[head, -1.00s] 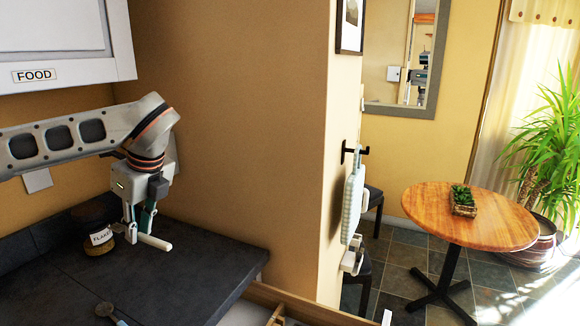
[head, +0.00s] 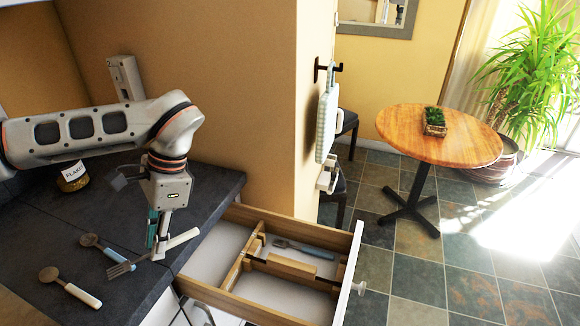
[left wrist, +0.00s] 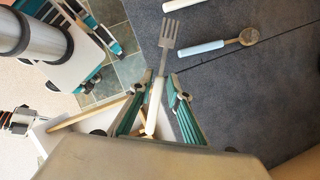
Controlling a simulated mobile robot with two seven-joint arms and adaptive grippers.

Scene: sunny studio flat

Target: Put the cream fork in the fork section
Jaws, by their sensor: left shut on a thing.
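The cream fork (head: 182,241) is held by my left gripper (head: 158,247) above the counter's front corner. Its cream handle points right and its metal tines point left. In the left wrist view the fork (left wrist: 168,42) sticks out from between the two fingers (left wrist: 156,98), which are shut on its handle. An open drawer (head: 216,289) with a wooden divider lies to the right of the gripper and lower. A blue-handled utensil (head: 304,249), looking like a fork, lies in its back right compartment. Other compartments in view look empty.
On the dark counter (head: 40,225) lie a blue-handled spoon (head: 102,247) and a cream-handled spoon (head: 72,287). A flakes jar (head: 72,178) stands behind them. A wall (head: 240,110) rises behind the drawer. A round table (head: 438,135) stands farther off.

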